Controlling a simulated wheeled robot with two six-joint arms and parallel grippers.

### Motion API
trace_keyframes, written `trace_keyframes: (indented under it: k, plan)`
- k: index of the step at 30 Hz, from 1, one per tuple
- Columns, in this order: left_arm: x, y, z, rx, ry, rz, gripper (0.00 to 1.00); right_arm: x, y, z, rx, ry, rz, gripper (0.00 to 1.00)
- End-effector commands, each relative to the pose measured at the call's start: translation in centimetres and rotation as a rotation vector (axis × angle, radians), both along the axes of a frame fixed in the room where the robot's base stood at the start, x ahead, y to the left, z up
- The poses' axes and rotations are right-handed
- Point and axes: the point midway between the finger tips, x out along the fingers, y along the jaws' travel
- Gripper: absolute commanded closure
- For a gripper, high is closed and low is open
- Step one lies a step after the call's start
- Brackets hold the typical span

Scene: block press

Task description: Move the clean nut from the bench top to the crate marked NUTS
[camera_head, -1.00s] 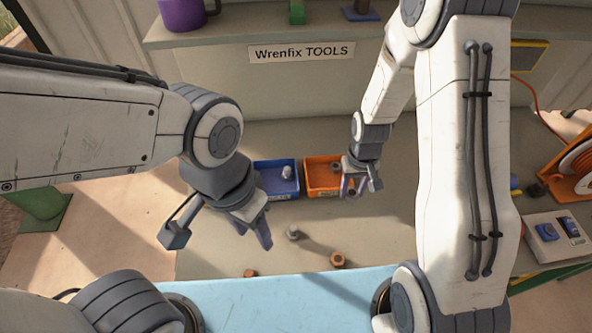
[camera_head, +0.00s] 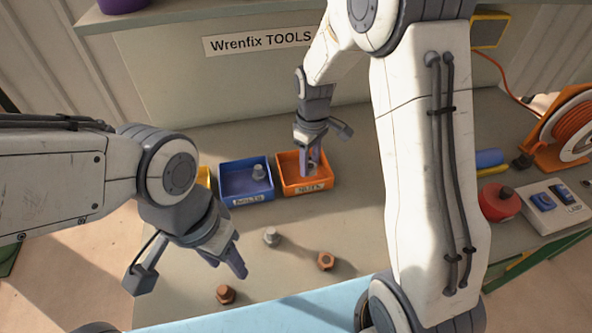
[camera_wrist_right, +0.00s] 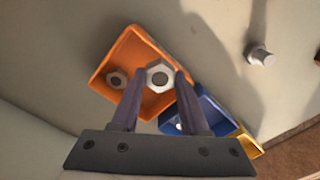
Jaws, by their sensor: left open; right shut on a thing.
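The clean nut (camera_wrist_right: 160,76) is a bright steel hexagon, gripped between the fingertips of my right gripper (camera_wrist_right: 158,82) in the right wrist view. The orange crate marked NUTS (camera_head: 292,185) stands on the bench top, and my right gripper (camera_head: 311,168) points down over it in the head view. The same crate (camera_wrist_right: 103,62) lies behind the held nut in the wrist view, with a duller nut (camera_wrist_right: 117,78) inside. I cannot tell how high the held nut is above the crate floor. My left gripper (camera_head: 237,268) is open and empty above the bench.
The blue BOLTS crate (camera_head: 236,201) holds a bolt and stands left of the orange one; part of a yellow crate (camera_head: 205,177) shows beyond. A grey bolt (camera_head: 271,237), a rusty nut (camera_head: 326,261) and a rusty piece (camera_head: 225,293) lie on the bench top (camera_head: 350,215).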

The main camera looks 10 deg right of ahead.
Motion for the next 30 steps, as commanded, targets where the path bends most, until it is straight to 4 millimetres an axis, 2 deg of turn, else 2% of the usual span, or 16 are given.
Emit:
trace_keyframes:
  k: [3,9,11,20,30]
  plan:
    - [0.0,0.0,0.8,0.0,0.0,0.0,0.5,2.0,1.5,-1.4,-0.001,0.004,0.002,1.0]
    - [0.0,0.0,1.2,0.0,0.0,0.0,0.5,3.9,2.8,-2.9,0.0,0.001,-0.001,1.0]
    - [0.0,0.0,1.3,0.0,0.0,0.0,0.5,4.1,2.9,-3.2,0.0,0.0,-0.002,1.0]
    - [0.0,0.0,2.3,0.0,0.0,0.0,0.5,4.1,2.9,-6.9,0.0,0.001,-0.003,1.0]
    - [0.0,0.0,2.0,0.0,0.0,0.0,0.5,4.1,2.9,-7.3,0.0,0.0,-0.003,1.0]
